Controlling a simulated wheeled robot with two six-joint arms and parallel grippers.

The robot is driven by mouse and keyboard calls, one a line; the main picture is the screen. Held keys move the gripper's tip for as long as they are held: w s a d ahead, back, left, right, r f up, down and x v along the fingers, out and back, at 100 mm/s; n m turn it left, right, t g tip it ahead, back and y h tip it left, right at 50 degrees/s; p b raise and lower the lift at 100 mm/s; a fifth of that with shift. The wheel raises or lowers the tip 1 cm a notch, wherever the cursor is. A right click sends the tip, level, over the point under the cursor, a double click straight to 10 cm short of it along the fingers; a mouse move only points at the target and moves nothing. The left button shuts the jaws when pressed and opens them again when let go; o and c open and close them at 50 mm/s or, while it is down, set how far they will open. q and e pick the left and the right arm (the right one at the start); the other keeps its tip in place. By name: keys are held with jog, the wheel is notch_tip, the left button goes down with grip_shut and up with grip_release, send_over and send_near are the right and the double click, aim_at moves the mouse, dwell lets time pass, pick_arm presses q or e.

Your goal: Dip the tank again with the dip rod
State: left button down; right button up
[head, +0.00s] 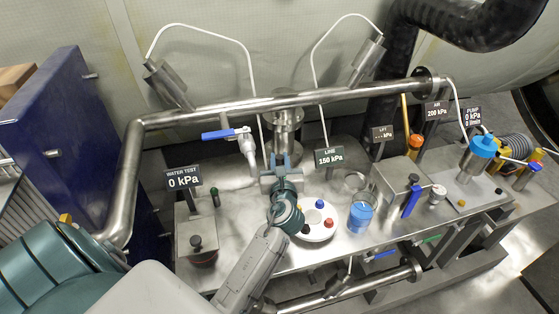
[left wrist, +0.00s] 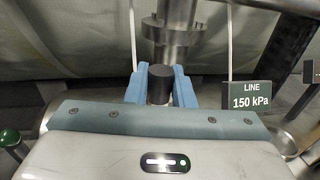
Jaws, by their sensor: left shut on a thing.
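My left gripper (head: 281,160) is at the middle of the metal bench, in front of the flanged vertical pipe. In the left wrist view its blue fingers (left wrist: 160,88) are shut on a black cylindrical piece (left wrist: 160,84). What is below this piece is hidden, so I cannot tell if it is the dip rod. A thin yellow rod (head: 404,112) stands upright at the right, behind a metal box (head: 398,172) with an orange cap (head: 415,141). I cannot tell for certain which container is the tank. My right gripper is not in view.
A steel pipe (head: 240,107) crosses above the bench. A white round tray (head: 318,236) with coloured knobs and a blue-filled beaker (head: 360,216) are right of my gripper. Signs reading WATER TEST (head: 183,179) and LINE (head: 329,158) stand nearby. A blue-handled valve (head: 226,134) is behind left.

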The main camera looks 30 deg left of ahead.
pick_arm(q)
notch_tip(320, 180, down, 5)
jog(key=b, duration=0.2)
jog(key=shift+r+b, duration=0.2)
jog(key=shift+b, duration=0.15)
jog(key=shift+f, duration=0.3)
jog(key=shift+r, duration=0.1)
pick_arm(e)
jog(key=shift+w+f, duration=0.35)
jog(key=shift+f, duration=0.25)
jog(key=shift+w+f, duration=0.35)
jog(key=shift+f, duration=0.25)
pick_arm(q)
jog(key=c, duration=1.4)
grip_release()
jog(key=shift+c, duration=0.2)
jog(key=shift+o, duration=0.7)
jog(key=shift+w, duration=0.1)
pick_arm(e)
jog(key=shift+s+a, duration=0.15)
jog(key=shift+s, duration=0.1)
